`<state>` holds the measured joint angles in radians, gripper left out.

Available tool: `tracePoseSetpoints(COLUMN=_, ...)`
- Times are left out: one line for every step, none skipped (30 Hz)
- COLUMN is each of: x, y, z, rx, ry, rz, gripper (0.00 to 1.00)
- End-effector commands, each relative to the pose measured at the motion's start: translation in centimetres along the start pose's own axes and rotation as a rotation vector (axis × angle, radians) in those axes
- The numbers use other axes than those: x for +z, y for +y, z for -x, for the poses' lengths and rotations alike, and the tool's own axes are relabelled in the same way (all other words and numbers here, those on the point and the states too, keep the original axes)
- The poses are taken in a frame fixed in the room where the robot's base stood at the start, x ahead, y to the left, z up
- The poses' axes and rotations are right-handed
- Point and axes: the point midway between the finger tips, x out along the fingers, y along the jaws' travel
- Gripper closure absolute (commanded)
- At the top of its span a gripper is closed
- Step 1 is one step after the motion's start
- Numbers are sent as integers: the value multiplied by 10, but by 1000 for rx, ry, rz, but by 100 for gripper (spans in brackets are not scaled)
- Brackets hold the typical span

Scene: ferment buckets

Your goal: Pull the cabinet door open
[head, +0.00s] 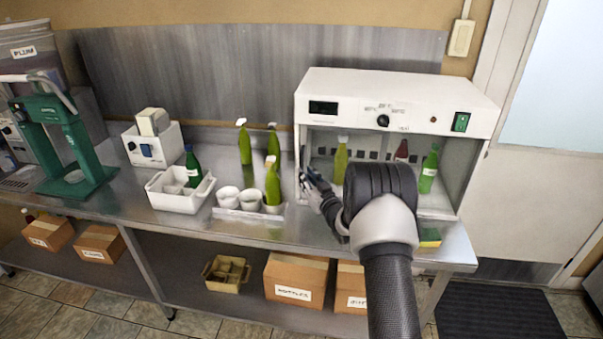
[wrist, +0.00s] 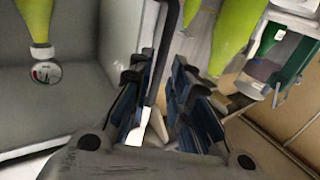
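The white cabinet (head: 395,92) stands at the right end of the steel bench. Its front is open, with bottles visible inside. The door (wrist: 121,40) shows as a pale panel beside the grey interior in the wrist view, swung out at the cabinet's left side. A dark bar handle (wrist: 168,35) runs along it. My gripper (head: 312,182) is at the cabinet's left front edge. In the wrist view my gripper (wrist: 160,72) has its fingers apart, with the handle between them. Contact with the handle is unclear. My arm hides part of the cabinet's opening.
Inside are a yellow-green bottle (head: 340,163) and a green bottle (head: 430,170). Left of the cabinet, a tray holds white cups (head: 228,197), with green bottles (head: 245,145) nearby. A white caddy (head: 178,198) stands farther left. A yellow-green sponge (head: 430,238) lies at the front edge.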

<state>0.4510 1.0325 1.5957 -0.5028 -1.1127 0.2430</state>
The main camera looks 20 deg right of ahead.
Motion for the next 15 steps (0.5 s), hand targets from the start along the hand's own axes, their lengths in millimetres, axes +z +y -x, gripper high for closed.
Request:
tracePoseSetpoints(x=2, y=0, z=-11, rx=-1, ry=2, rz=1, gripper=82)
tracePoseSetpoints(x=2, y=0, z=-16, rx=0, ry=2, rz=0, gripper=82)
tracePoseSetpoints(x=1, y=0, z=-22, rx=0, ry=2, rz=0, gripper=82)
tracePoseSetpoints(x=2, y=0, z=-26, rx=0, ry=1, rz=0, gripper=82)
tracePoseSetpoints(x=2, y=0, z=-30, rx=0, ry=1, rz=0, gripper=82)
tracePoseSetpoints(x=2, y=0, z=-34, rx=0, ry=0, rz=0, gripper=82)
tracePoseSetpoints(x=1, y=0, z=-37, rx=0, ry=1, rz=-1, gripper=82)
tracePoseSetpoints(x=1, y=0, z=-40, rx=0, ry=1, rz=-1, gripper=82)
tracePoseSetpoints(x=1, y=0, z=-42, rx=1, ry=0, rz=-1, gripper=82)
tracePoseSetpoints(x=1, y=0, z=-44, rx=1, ry=0, rz=-1, gripper=82)
tracePoseSetpoints(x=1, y=0, z=-45, rx=1, ry=-1, rz=-1, gripper=82)
tracePoseSetpoints(x=1, y=0, z=-46, rx=1, ry=-1, rz=-1, gripper=82)
tracePoseSetpoints(x=1, y=0, z=-46, rx=1, ry=-1, rz=-1, gripper=82)
tracePoseSetpoints(x=1, y=0, z=-47, rx=1, ry=-1, rz=-1, gripper=82)
tracePoseSetpoints(x=0, y=0, z=-47, rx=1, ry=-1, rz=-1, gripper=82)
